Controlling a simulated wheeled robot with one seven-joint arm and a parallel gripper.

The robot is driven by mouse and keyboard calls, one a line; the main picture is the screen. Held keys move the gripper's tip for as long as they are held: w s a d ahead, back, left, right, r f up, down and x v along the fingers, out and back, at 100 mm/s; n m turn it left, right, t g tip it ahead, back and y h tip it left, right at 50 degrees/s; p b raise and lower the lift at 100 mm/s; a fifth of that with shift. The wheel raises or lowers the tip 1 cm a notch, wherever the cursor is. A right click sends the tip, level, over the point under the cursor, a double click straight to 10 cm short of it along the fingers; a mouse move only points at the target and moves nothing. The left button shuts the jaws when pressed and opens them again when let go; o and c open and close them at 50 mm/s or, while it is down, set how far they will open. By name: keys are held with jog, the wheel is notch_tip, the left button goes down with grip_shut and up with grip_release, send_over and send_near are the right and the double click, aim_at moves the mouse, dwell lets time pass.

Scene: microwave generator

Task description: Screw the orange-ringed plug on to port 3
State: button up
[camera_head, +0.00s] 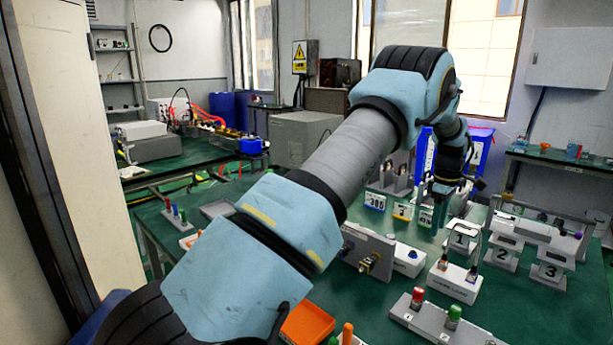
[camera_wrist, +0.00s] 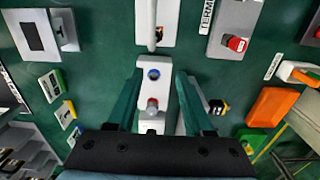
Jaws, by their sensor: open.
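The stand marked 3 (camera_head: 549,271) is at the right of the green table in the head view, with a small purple part at its top. Stands marked 2 (camera_head: 501,255) and 1 (camera_head: 460,240) are left of it. A white labelled box (camera_head: 452,287) holds two dark upright plugs; I cannot tell whether either has an orange ring. My gripper (camera_head: 447,192) points down over the back of the table.
A grey strip (camera_head: 435,318) with red and green knobs is at the front. A grey box (camera_head: 367,250) with a brass connector sits mid-table, beside a white box with a blue button (camera_head: 409,259). An orange tray (camera_head: 307,324) is at the front left. Bare green table lies between them.

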aim_at(445, 253)
jog(key=d, duration=0.1)
jog(key=s+d, duration=0.1)
jog(key=d, duration=0.1)
jog(key=shift+s+d+f, duration=0.1)
jog(key=shift+s+f, duration=0.05)
jog(key=shift+s, duration=0.1)
jog(key=shift+f, duration=0.1)
jog(key=shift+f+b, duration=2.4)
jog(key=shift+f, duration=2)
jog(key=shift+p, duration=0.3)
grip_shut()
jog(key=shift+r, duration=0.15)
